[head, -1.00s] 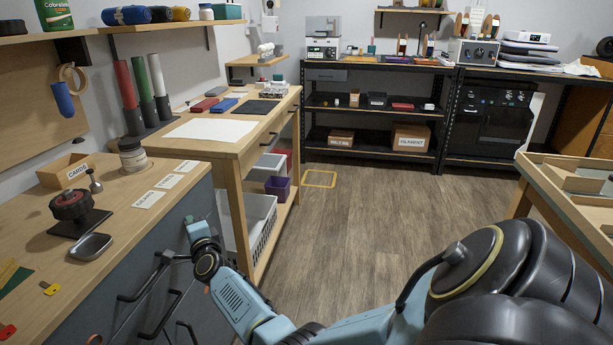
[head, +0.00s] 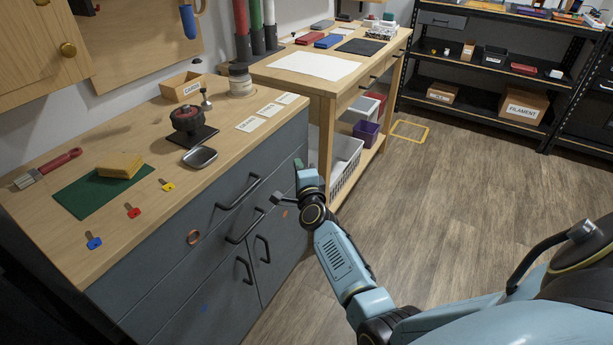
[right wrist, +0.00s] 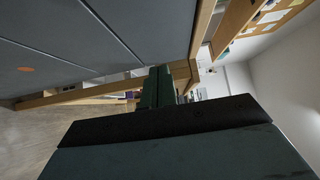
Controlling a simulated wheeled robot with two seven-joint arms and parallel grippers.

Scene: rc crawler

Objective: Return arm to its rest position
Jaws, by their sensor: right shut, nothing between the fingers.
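My right arm reaches in from the lower right in the head view, pale blue with dark joints. Its right gripper (head: 298,164) is beside the right end of the grey drawer cabinet (head: 215,265), near the worktop edge. The dark green fingers also show in the right wrist view (right wrist: 157,88), close together with nothing between them. Whether the gripper touches the cabinet I cannot tell. My left gripper is not in view.
The cabinet has black handles (head: 238,192) facing the arm. On its worktop are a card box (head: 181,91), a metal dish (head: 200,158), a green mat (head: 75,200) and several coloured keys. A wooden bench (head: 330,85) stands beyond.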

